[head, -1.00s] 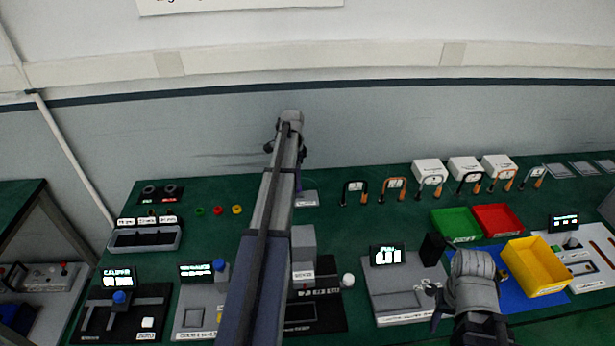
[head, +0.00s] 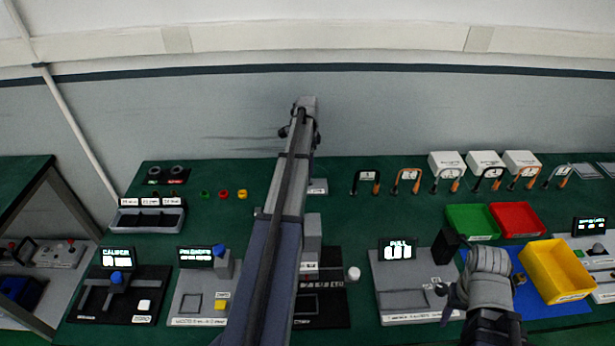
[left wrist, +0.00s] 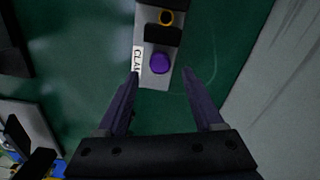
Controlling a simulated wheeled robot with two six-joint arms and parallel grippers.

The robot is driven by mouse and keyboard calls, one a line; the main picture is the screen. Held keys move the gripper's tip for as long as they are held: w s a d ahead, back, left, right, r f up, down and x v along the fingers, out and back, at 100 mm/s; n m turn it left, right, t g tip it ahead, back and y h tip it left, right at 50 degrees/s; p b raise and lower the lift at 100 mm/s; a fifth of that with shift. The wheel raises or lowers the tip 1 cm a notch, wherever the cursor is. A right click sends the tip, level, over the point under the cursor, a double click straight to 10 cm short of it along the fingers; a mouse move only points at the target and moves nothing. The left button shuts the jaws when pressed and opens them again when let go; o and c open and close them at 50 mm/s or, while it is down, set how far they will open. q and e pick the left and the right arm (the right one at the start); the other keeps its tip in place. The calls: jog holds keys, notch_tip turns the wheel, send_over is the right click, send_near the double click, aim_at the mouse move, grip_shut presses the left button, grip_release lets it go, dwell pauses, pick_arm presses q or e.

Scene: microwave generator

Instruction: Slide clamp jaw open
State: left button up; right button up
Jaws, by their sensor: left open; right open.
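The clamp (left wrist: 153,75) is a narrow grey base with dark blocks, a yellow ring, a label partly reading "CLA" and a purple knob (left wrist: 160,63). In the left wrist view it lies at the top centre. My left gripper (left wrist: 160,74) is open, its two purple fingers apart with the knob between and just beyond their tips. No contact shows. In the head view only the grey end of the clamp base (head: 318,187) shows beside my left arm, which hides the rest and the left fingers. My right gripper (head: 485,300) is open over the bench's right side, its fingertips unclear.
On the green bench (head: 290,180) stand a caliper station (head: 120,290), a pull station (head: 410,285), green (head: 470,222) and red (head: 516,219) trays and a yellow bin (head: 555,270). Several padlock-like hooped items stand behind. The bench left of the clamp holds small coloured buttons.

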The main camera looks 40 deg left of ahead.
pick_arm(q)
notch_tip(320, 180, down, 4)
jog(key=b, duration=0.3)
pick_arm(e)
notch_tip(320, 180, down, 4)
jog(key=shift+f, duration=0.1)
pick_arm(q)
jog(key=shift+c, duration=0.3)
grip_shut()
dwell(0.7)
